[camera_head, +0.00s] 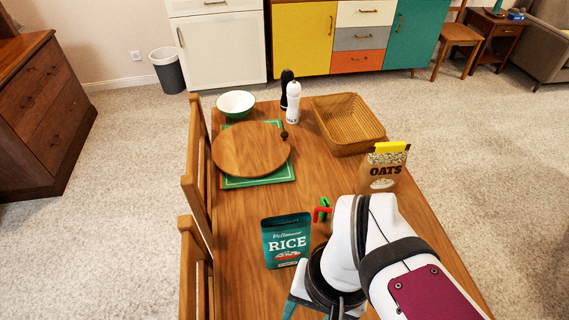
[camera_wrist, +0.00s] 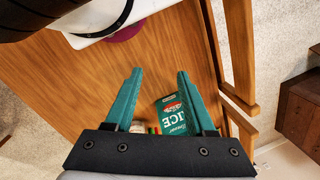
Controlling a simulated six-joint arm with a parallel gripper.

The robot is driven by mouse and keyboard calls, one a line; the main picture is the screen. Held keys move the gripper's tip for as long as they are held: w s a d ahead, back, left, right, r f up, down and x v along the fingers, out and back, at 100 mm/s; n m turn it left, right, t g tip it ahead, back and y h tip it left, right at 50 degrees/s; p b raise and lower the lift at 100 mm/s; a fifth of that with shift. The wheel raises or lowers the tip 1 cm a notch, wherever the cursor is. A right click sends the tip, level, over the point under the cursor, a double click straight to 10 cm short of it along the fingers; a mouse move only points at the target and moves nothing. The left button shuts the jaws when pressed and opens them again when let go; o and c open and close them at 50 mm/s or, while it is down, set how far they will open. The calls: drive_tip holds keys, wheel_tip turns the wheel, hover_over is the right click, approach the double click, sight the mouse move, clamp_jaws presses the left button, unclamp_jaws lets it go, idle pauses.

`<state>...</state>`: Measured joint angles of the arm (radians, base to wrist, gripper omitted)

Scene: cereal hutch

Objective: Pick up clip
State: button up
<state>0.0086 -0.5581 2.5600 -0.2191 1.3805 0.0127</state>
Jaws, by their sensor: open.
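A red clip (camera_head: 321,211) and a green clip (camera_head: 325,202) are close together on the wooden table, just right of the rice bag (camera_head: 287,241). A yellow clip (camera_head: 390,147) sits along the top of the oats bag (camera_head: 383,172). My gripper (camera_wrist: 159,72) is open, with its two teal fingers spread and nothing between the tips. In the wrist view, the rice bag (camera_wrist: 176,114) shows beside the right finger, and small coloured bits, too small to tell apart, show left of it. In the head view my arm hides part of the table around the gripper.
A wicker basket (camera_head: 348,125) stands at the back right. A round wooden board (camera_head: 251,149) lies on a green board (camera_head: 260,181), near a bowl (camera_head: 236,102) and two mills (camera_head: 292,102). Chairs (camera_head: 196,180) line the left edge. The table's middle is clear.

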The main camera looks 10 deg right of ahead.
drive_tip(key=n+h, duration=0.2)
drive_tip(key=n, duration=0.6)
hover_over(323, 203)
drive_tip(key=d, duration=0.1)
wheel_tip(323, 203, down, 4)
drive_tip(key=f, duration=1)
drive_tip(key=w+f, duration=0.1)
drive_tip(key=f, duration=0.3)
drive_tip(key=shift+a+f, duration=0.15)
drive_tip(key=shift+a, duration=0.05)
drive_tip(key=shift+f, duration=0.25)
clamp_jaws()
